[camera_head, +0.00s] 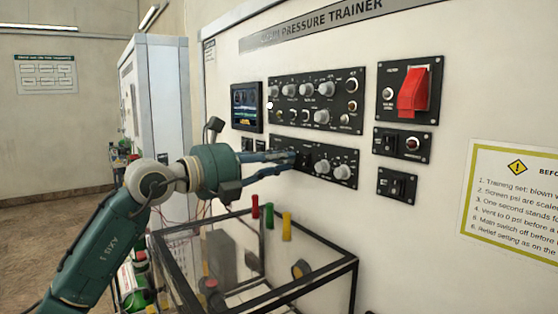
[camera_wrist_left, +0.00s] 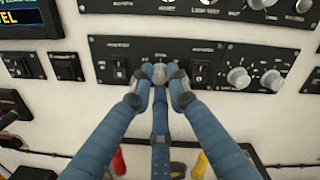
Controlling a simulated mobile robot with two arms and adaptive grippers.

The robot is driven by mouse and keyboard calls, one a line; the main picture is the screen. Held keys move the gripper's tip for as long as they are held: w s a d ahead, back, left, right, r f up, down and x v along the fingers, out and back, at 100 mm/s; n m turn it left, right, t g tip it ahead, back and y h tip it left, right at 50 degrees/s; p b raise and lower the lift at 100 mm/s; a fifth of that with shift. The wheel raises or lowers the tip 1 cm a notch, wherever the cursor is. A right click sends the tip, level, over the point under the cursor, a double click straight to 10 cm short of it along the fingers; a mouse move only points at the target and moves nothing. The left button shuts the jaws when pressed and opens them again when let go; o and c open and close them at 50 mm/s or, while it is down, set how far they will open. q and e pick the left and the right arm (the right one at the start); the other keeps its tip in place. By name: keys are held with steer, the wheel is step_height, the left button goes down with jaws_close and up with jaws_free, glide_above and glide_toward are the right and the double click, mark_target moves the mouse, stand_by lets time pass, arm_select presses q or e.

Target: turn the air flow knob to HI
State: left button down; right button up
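The lower black control panel (camera_head: 318,172) is on the white trainer wall, with small switches and grey knobs. My left gripper (camera_head: 291,157) reaches its left part from the left. In the left wrist view, the blue fingers (camera_wrist_left: 160,76) close in around a grey knob (camera_wrist_left: 160,75) in the panel's middle, with fingertips at its sides and one finger below. The fingers look shut on this knob. Its label is too small to read, and the fingers hide its pointer. In the head view the gripper hides this knob. My right gripper is not in view.
Two more grey knobs (camera_wrist_left: 253,79) sit to the right on the same panel. An upper panel (camera_head: 300,90) and a small screen (camera_head: 246,107) are above. A black-framed clear case (camera_head: 255,221) stands below the arm. A red switch cover (camera_head: 413,92) is far right.

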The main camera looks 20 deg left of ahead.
arm_select(q)
steer(key=m+b, duration=0.5)
steer(key=m, duration=0.5)
steer(key=shift+f, duration=0.1)
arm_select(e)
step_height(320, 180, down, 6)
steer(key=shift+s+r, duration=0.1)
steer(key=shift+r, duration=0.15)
arm_select(q)
steer(key=shift+b, duration=0.3)
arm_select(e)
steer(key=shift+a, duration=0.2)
